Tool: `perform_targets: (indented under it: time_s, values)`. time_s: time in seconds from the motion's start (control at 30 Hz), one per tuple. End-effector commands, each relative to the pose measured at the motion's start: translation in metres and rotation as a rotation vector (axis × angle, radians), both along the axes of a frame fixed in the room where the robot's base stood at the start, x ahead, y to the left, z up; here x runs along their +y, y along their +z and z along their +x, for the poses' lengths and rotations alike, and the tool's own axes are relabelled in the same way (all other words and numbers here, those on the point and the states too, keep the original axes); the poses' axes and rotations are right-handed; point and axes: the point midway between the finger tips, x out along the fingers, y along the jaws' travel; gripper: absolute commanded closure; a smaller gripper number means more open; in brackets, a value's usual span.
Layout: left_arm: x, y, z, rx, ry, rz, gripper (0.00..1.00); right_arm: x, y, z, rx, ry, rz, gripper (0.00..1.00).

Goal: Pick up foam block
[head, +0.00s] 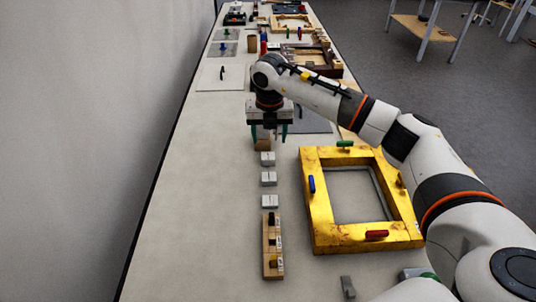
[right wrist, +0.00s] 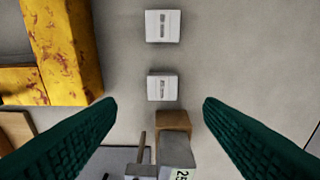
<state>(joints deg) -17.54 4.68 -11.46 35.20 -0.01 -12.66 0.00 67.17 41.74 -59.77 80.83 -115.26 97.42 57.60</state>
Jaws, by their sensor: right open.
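My right gripper (head: 268,136) is open, with dark green fingers pointing down over the middle of the long table. No object touches its fingers in the right wrist view (right wrist: 160,105). A tan-brown block (head: 263,144) stands below and between the fingers; it also shows in the right wrist view (right wrist: 173,122), beside a grey block marked 25 (right wrist: 178,153). Several small white blocks with labels stand in a row nearer me, the farthest (head: 267,158) closest to the gripper; two show in the right wrist view, one (right wrist: 162,87) near the fingertips. I cannot tell which block is foam. My left gripper is out of view.
A yellow gilt frame (head: 325,236) with coloured clamps lies right of the row. A wooden strip with small pieces (head: 272,268) lies at the front. A grey mat (head: 308,122), trays and tools lie farther back. The table's left side is clear, alongside a wall.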

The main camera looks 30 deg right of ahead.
Motion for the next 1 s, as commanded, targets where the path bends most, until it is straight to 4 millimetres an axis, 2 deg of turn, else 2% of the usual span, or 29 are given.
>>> perform_targets:
  time_s: [0.1, 0.33, 0.47, 0.6, 0.87, 0.9, 1.0]
  values:
    - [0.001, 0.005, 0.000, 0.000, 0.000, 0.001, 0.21, 0.000, -0.015, 0.001, 0.003, 0.001, 0.001, 0.38]
    - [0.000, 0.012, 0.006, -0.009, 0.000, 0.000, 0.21, 0.000, -0.033, 0.003, 0.003, 0.002, 0.000, 0.38]
    - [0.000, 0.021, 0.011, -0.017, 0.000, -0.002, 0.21, 0.001, -0.053, 0.004, 0.003, 0.001, 0.000, 0.38]
    - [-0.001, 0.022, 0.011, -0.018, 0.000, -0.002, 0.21, 0.000, -0.070, 0.007, 0.002, 0.001, 0.001, 0.38]
    - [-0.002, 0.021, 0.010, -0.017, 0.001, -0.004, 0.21, 0.000, -0.075, 0.008, 0.000, 0.002, 0.001, 0.38]
    - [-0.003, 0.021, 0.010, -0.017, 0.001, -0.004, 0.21, 0.000, -0.075, 0.008, 0.000, 0.002, 0.001, 0.40]
    - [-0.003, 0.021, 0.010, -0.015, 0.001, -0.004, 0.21, 0.000, -0.074, 0.007, 0.000, 0.001, 0.001, 0.56]
